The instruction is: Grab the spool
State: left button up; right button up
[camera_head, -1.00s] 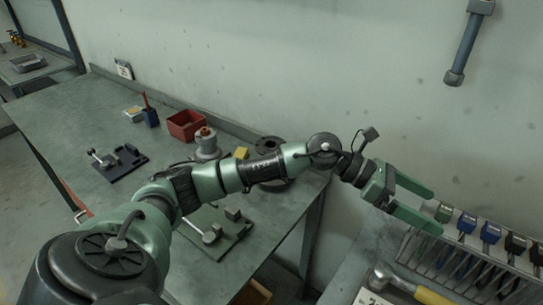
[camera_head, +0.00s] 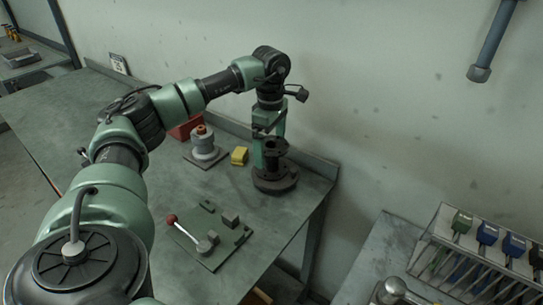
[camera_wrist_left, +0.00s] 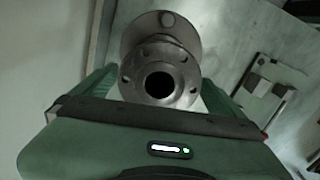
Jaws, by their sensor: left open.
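The spool (camera_head: 274,178) is a dark metal pipe piece with a round flange at each end. It stands upright near the right end of the workbench. My left gripper (camera_head: 270,148) points down over it, open, with its green fingers beside the spool's upper part. In the left wrist view the spool's bolt-holed top flange and dark bore (camera_wrist_left: 160,84) lie between the two fingers, below the green palm (camera_wrist_left: 165,150). I cannot tell whether either finger touches it. My right gripper is not in view.
A yellow block (camera_head: 239,156) and a grey fitting with an orange top (camera_head: 203,148) stand left of the spool. A green plate with a red-knobbed lever (camera_head: 208,240) lies in front. The wall is close behind. A tool rack (camera_head: 480,250) is at the right.

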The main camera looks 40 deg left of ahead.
pick_arm(q)
jog(key=shift+d+f, duration=0.1)
jog(key=shift+f, duration=1.4)
jog(key=c, duration=1.7)
jog(key=shift+w+r, duration=0.1)
jog(key=shift+w, duration=0.05)
jog(key=shift+c, duration=1.2)
